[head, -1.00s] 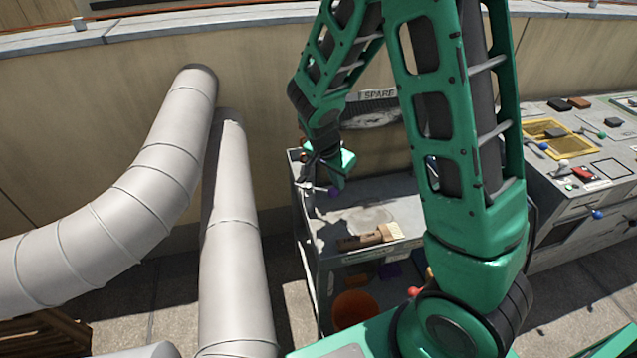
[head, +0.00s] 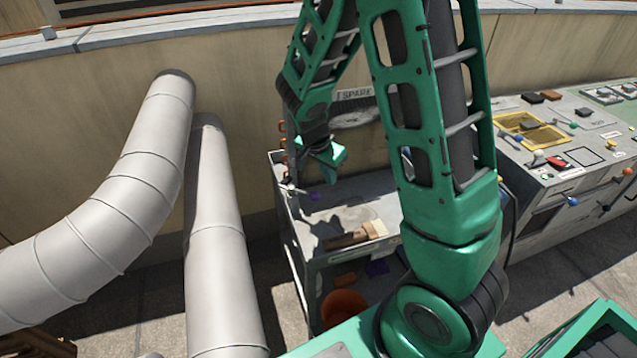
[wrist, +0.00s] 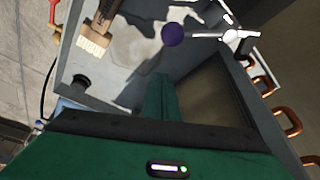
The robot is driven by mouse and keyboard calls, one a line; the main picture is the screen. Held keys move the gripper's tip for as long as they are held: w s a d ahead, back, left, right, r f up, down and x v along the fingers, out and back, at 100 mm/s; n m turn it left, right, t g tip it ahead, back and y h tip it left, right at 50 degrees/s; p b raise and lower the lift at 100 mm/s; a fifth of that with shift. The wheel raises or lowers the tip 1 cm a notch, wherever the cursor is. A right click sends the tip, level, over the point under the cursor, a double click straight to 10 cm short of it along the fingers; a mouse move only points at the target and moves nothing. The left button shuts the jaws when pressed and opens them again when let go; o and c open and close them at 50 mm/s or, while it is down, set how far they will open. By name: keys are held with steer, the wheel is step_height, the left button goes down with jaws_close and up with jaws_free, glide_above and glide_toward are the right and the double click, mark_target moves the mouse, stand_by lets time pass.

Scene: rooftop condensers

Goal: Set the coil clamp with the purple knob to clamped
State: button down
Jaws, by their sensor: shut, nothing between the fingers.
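The coil clamp's purple knob (head: 314,196) is at the left end of the grey cart's top in the head view. In the wrist view the purple knob (wrist: 173,34) sits on the end of a pale metal lever (wrist: 205,36). The lever runs right to a pale bracket (wrist: 236,38) by the cart's edge and lies roughly flat across the picture. My gripper (head: 330,165) is above the knob and apart from it. It is shut and empty; its green fingers (wrist: 160,96) point toward the cart top in the wrist view. I cannot tell the clamp's exact setting.
A wooden brush (head: 352,236) lies on the cart top (head: 335,258). Copper pipe bends (wrist: 262,84) line the cart's edge. An orange bucket (head: 344,308) is below. Big pale ducts (head: 215,240) stand left, and a bench with controls (head: 560,150) stands right.

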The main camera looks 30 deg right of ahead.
steer(key=v, duration=1)
steer(key=shift+a, duration=0.15)
steer(key=s+d+r+n+g+y, duration=0.1)
steer(key=s+d+r+n, duration=0.2)
steer(key=s, duration=0.4)
steer(key=s+d+r+y, duration=0.1)
steer(key=s+d+r, duration=0.1)
steer(key=s+d, duration=0.45)
steer(key=s+r+n+y, duration=0.1)
steer(key=s+n, duration=0.3)
steer(key=s, duration=1)
steer(key=shift+s+a+r+y, duration=0.2)
steer(key=shift+a+r+y, duration=0.2)
steer(key=shift+y, duration=0.1)
